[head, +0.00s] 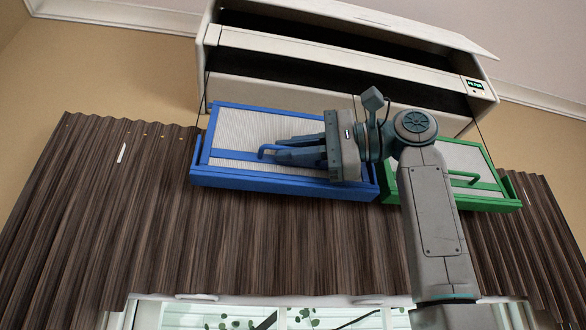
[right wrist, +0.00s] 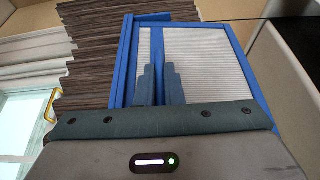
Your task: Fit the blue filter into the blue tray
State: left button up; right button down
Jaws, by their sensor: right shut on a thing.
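The blue filter (head: 239,127) is a pale ribbed panel in a blue frame with a crossbar and handle. It lies over the blue tray (head: 270,184), which hangs below the white wall unit. Its near edge is behind the tray's front wall; I cannot tell if it is fully seated. My right gripper (head: 279,153) comes from the right and is shut on the filter's handle, covering the right part of filter and tray. In the right wrist view the fingers (right wrist: 160,83) point along the filter (right wrist: 205,60), with the blue tray (right wrist: 122,62) edge at left. My left gripper is not in view.
The white wall unit (head: 340,45) has dark open slots and a small lit display. A green tray (head: 470,200) with a green-framed filter (head: 458,157) hangs just right of the blue one. A dark ribbed curtain (head: 120,220) and a window lie below.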

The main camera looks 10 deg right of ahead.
jog(key=c, duration=1.5)
grip_release()
jog(key=shift+d, duration=0.2)
jog(key=b+v, duration=0.4)
jog(key=v, duration=0.6)
jog(key=shift+s+d, duration=0.15)
